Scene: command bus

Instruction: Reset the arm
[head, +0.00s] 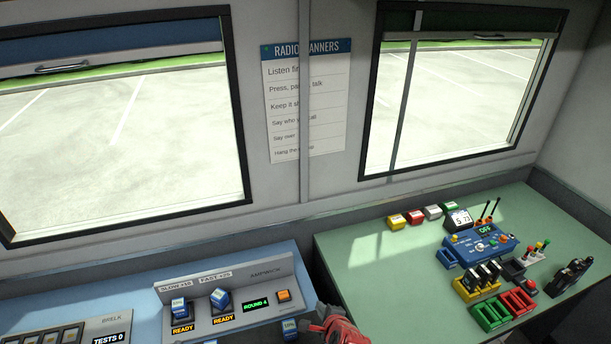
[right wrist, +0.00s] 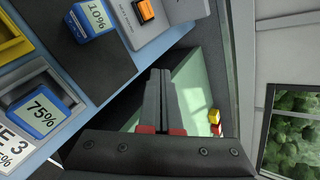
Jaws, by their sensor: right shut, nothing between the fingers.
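My right gripper (head: 322,322) shows at the bottom centre of the head view, red and dark grey, partly cut off by the lower edge. It is over the gap by the right end of the blue bench, beside a battery block marked 10% (head: 290,328). In the right wrist view the two dark fingers (right wrist: 160,85) lie together, with nothing between them. The 10% block (right wrist: 92,20) is up and left of the fingers there, apart from them. My left gripper is not in view.
The charger panel (head: 235,300) on the blue bench has two slots reading READY. The green table (head: 370,270) to the right holds a blue radio unit (head: 480,243), yellow, green and red trays and small boxes. Its left part is clear. A 75% block (right wrist: 40,110) shows at left in the wrist view.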

